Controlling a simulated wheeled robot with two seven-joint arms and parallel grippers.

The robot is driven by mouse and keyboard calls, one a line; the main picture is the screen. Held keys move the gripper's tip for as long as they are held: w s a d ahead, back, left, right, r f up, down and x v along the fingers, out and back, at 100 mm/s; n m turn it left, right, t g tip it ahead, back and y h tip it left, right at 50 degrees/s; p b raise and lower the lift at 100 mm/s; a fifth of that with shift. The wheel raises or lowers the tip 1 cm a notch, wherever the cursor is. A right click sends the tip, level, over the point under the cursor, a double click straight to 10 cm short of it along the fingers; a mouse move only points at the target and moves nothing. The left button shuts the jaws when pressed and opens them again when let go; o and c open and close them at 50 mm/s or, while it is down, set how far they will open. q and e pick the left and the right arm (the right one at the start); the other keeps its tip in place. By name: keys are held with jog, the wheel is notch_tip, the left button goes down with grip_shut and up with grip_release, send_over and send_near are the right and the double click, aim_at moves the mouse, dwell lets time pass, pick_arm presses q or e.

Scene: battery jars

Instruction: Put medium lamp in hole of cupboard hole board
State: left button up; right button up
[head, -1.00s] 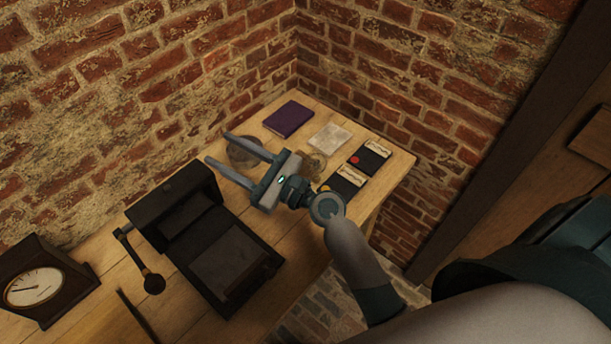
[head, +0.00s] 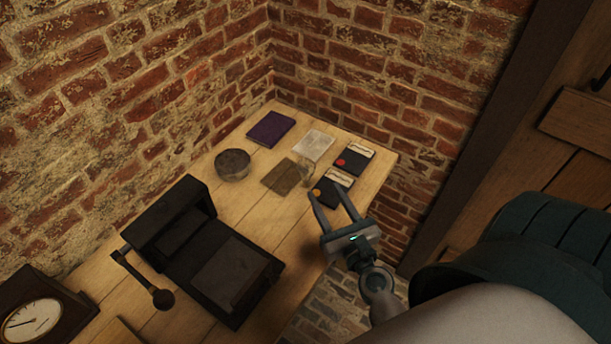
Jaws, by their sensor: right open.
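My right gripper (head: 335,203) is open, with nothing between its fingers. It hangs over the right front edge of the wooden table, in front of the small dark cards. I cannot make out a medium lamp in the head view. No cupboard hole board shows either. My left gripper is not in view.
On the table (head: 248,203) stand a black cranked machine (head: 215,255), a clock (head: 38,315) and a round tin (head: 233,164). A purple book (head: 271,128), a pale paper (head: 314,145), a brown flat piece (head: 281,177) and dark cards (head: 352,160) lie near the brick corner. A wooden door (head: 585,135) is at right.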

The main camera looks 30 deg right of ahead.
aim_at(306, 161)
jog(key=w+p, duration=0.1)
jog(key=w, duration=0.2)
jog(key=w+d, duration=0.1)
jog(key=w, duration=0.2)
jog(key=w+d+p, duration=0.1)
jog(key=w, duration=0.3)
jog(key=shift+p, duration=0.3)
jog(key=shift+w+d, duration=0.1)
jog(key=shift+w, duration=0.6)
jog(key=shift+w+d, duration=0.2)
jog(key=shift+w, duration=0.75)
jog(key=shift+w+d, duration=0.15)
jog(key=shift+w, duration=0.8)
jog(key=shift+w+d, duration=0.2)
jog(key=shift+w, duration=0.75)
